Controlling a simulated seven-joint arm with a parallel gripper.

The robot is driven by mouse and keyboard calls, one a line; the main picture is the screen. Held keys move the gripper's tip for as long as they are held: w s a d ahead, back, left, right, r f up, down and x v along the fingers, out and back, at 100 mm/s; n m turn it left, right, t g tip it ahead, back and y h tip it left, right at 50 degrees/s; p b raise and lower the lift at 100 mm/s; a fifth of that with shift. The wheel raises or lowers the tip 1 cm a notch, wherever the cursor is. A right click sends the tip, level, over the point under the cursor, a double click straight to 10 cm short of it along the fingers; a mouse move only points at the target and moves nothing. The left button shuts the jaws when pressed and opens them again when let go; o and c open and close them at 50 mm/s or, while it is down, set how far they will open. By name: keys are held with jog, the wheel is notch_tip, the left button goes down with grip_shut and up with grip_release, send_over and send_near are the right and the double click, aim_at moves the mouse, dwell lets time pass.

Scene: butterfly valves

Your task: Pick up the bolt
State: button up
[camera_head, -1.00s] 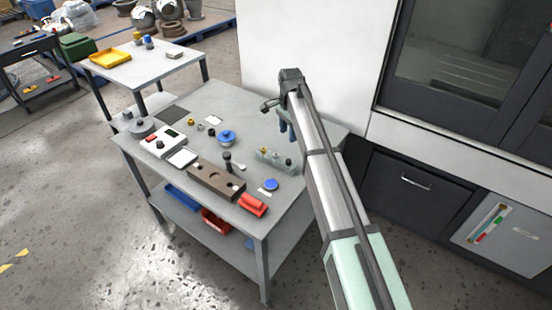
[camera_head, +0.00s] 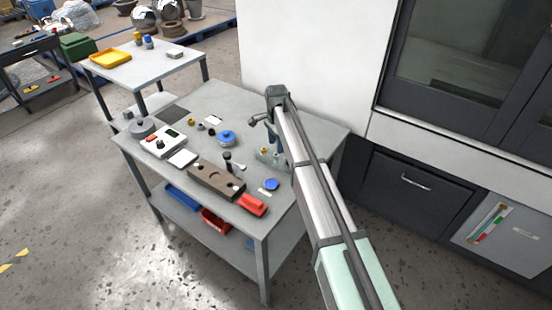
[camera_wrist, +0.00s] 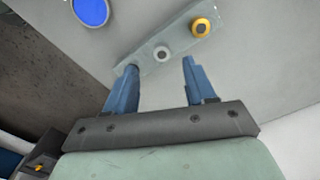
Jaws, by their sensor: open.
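A grey-green block (camera_wrist: 180,34) lies below my gripper (camera_wrist: 160,66) in the wrist view. It holds a pale round piece with a dark centre (camera_wrist: 162,54), which may be the bolt's head, and a yellow ringed piece (camera_wrist: 201,27). My gripper is open, with its blue fingertips on either side of the pale piece in the picture; I cannot tell the height gap. The left finger hides the block's near end. In the head view the block (camera_head: 262,158) is partly hidden by my arm, and a dark upright piece (camera_head: 228,163) stands to its left.
On the grey table (camera_head: 218,98) are a blue disc (camera_head: 271,184), a brown block (camera_head: 215,181), a red piece (camera_head: 252,205), a blue flanged part (camera_head: 227,138) and a white device (camera_head: 163,142). A white cabinet wall (camera_head: 310,60) rises behind my arm.

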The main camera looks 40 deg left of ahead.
aim_at(276, 159)
jog(key=shift+w+f, duration=0.15)
jog(key=shift+f, duration=2.4)
jog(key=shift+c, duration=0.3)
grip_shut()
